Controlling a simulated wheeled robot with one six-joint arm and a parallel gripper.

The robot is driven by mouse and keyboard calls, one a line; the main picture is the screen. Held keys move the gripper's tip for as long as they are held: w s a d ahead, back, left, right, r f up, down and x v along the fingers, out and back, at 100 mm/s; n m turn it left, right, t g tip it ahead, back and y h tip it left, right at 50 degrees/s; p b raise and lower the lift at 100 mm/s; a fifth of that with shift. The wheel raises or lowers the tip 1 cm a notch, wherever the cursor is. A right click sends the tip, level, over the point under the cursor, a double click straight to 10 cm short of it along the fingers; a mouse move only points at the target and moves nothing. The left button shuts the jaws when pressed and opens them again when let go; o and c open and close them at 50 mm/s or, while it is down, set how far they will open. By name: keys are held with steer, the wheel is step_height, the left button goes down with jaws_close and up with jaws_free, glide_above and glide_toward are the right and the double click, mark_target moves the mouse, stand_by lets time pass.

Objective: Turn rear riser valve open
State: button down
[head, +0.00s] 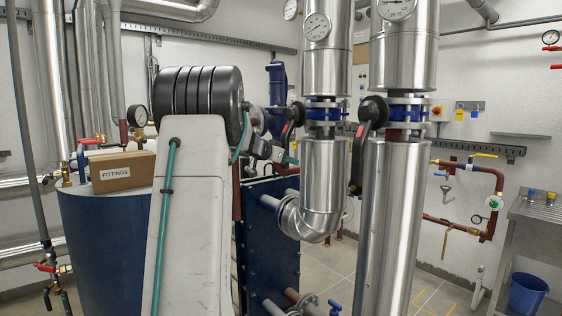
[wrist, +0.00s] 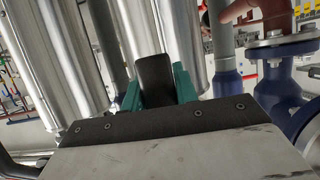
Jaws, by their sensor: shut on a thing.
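The rear riser valve (head: 327,113) is a blue-bodied valve between flanges on the left, farther silver riser in the head view. Its black lever (head: 296,117) slants down and slightly left from the valve's left side. My gripper (head: 286,158) is at the lower end of that lever, partly hidden behind my arm. In the wrist view the black lever grip (wrist: 154,82) stands between the two teal fingers of my gripper (wrist: 157,90), which are shut on it. The lever's pivot does not show clearly in the wrist view.
A second riser valve (head: 407,112) with a hanging black lever (head: 358,155) is close on the right. The dark blue plate exchanger (head: 270,235) stands below. A FITTINGS box (head: 122,171) is at left.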

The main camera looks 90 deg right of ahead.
steer(key=shift+w+d, duration=0.1)
steer(key=c, duration=1.1)
jaws_free()
steer(key=shift+d, duration=0.1)
steer(key=v, duration=0.8)
steer(key=shift+f, duration=0.1)
